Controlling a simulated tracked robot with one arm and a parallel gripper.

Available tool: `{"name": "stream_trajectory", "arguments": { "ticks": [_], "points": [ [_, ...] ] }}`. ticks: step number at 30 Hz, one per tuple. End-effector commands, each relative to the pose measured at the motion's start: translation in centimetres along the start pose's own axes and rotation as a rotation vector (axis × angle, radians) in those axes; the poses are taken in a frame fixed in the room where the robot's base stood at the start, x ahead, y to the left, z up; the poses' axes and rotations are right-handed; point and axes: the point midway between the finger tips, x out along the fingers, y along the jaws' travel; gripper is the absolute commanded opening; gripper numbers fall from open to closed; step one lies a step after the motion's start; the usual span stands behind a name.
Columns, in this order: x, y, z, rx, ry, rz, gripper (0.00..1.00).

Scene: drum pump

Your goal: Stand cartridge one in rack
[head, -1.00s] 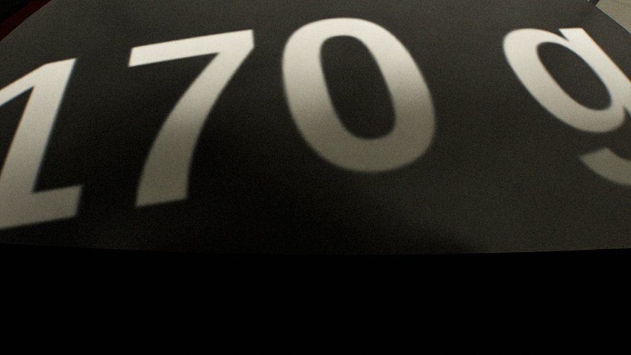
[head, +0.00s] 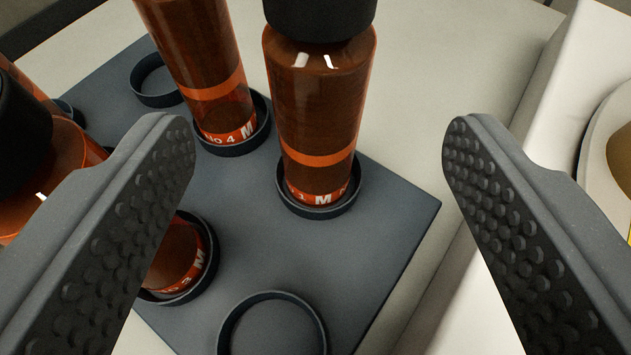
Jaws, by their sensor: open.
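Cartridge one (head: 318,118), an amber bottle with a black cap, an orange band and a label showing a 1 and an M, stands upright in a ring of the dark blue-grey rack (head: 390,225). The top of its cap is cut off by the frame edge. My gripper (head: 318,135) is open, with one studded finger on each side of the picture. Cartridge one shows between the fingers, with clear gaps on both sides and no contact seen.
The cartridge labelled No 4 (head: 205,60) stands in a ring behind and left. Another capped cartridge (head: 178,258) is partly hidden by my left finger; more amber glass shows at far left. Rack rings at the front (head: 272,338) and back left (head: 155,82) are empty. A white-edged object (head: 590,90) stands at right.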

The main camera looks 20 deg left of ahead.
Motion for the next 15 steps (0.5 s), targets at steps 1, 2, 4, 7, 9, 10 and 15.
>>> {"name": "stream_trajectory", "arguments": {
  "ticks": [1,2,4,7,9,10,15],
  "points": [
    [-0.45,-0.01,-0.07,0.000,0.000,0.000,0.67],
    [-0.61,-0.01,-0.05,0.000,0.000,0.000,0.67],
    [-0.89,-0.02,-0.02,0.000,0.000,0.000,0.67],
    [-1.05,-0.02,0.00,0.000,0.001,0.000,0.67],
    [-1.07,-0.02,0.01,0.000,0.001,0.000,0.67],
    [-1.06,-0.01,0.02,0.000,0.001,0.000,0.67],
    [-1.24,0.31,-0.80,0.003,0.007,0.002,0.67]
  ]
}}
